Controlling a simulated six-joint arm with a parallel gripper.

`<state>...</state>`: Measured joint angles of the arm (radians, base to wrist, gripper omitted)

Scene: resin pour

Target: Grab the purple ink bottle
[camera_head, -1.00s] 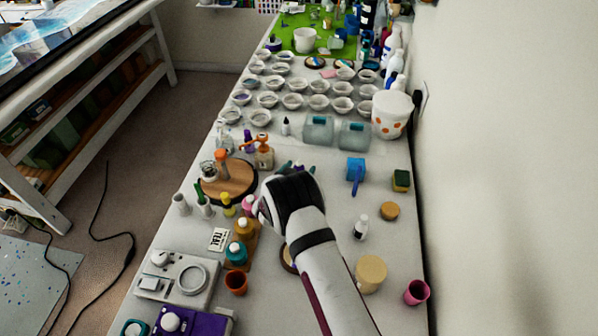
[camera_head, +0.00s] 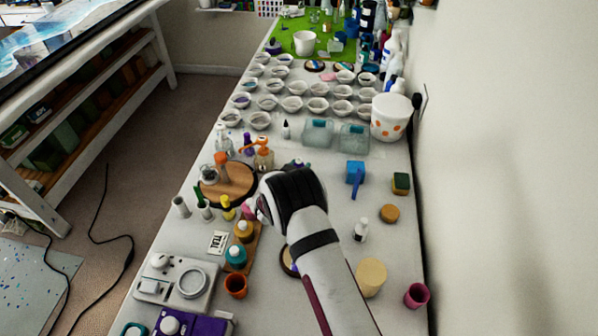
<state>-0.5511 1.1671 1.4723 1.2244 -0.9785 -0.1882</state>
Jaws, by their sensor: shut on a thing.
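A small purple bottle (camera_head: 248,143) stands upright on the table, left of the orange pump bottle. A pink-purple bottle (camera_head: 247,211) stands close to the left edge of my wrist. I cannot tell which of these, if either, is the ink bottle. My gripper (camera_head: 285,180) is over the middle of the table, mostly hidden behind my own black and white wrist. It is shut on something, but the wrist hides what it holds. Small dark and coloured bits show just beyond the wrist.
A round wooden board (camera_head: 235,187) with bottles lies left of my wrist. Several cups stand in rows farther back. A blue holder (camera_head: 355,170), a white bottle (camera_head: 360,230) and a yellow jar (camera_head: 371,277) stand to the right. A wall borders the right side.

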